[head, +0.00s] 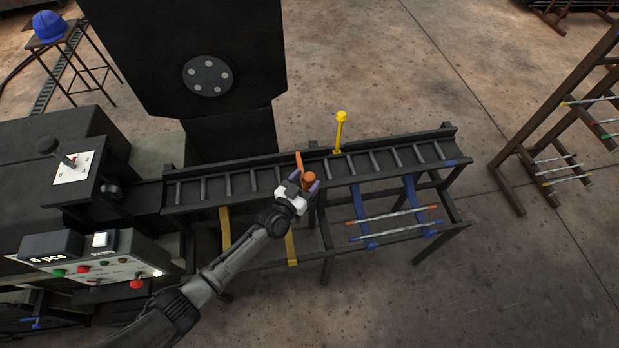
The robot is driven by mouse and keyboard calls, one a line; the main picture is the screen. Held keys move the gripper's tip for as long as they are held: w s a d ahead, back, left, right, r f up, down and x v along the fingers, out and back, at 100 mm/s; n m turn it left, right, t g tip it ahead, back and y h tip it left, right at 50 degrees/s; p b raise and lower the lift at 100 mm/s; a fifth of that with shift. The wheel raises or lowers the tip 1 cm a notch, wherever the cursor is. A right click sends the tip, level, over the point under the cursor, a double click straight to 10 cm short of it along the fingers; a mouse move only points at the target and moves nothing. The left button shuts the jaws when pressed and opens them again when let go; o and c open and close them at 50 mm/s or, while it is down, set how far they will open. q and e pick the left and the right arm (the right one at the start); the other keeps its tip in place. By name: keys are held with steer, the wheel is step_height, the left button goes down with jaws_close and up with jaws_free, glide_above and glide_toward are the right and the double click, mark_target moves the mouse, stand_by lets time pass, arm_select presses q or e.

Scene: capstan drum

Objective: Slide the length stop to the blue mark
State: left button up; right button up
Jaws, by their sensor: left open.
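An orange upright plate (299,162) with an orange round knob (309,179), which looks like the length stop, is at the middle of the dark roller table (235,202). My left gripper (304,182) is at the knob, with its purple-tipped fingers open on either side of it; I cannot tell whether they touch it. The gripper hides part of the stop's lower end. A small blue mark (451,162) shows on the front rail near the table's right end, well to the right of the stop. My right gripper is not in view.
A yellow post with a knob (340,130) stands at the table's back rail, right of the stop. Blue brackets (410,200) below the table hold striped rods (395,215). A control panel (95,265) is at left, a rod rack (540,150) at right.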

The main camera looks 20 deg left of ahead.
arm_select(q)
steer(key=shift+x, duration=1.05)
steer(key=shift+c, duration=0.4)
jaws_close()
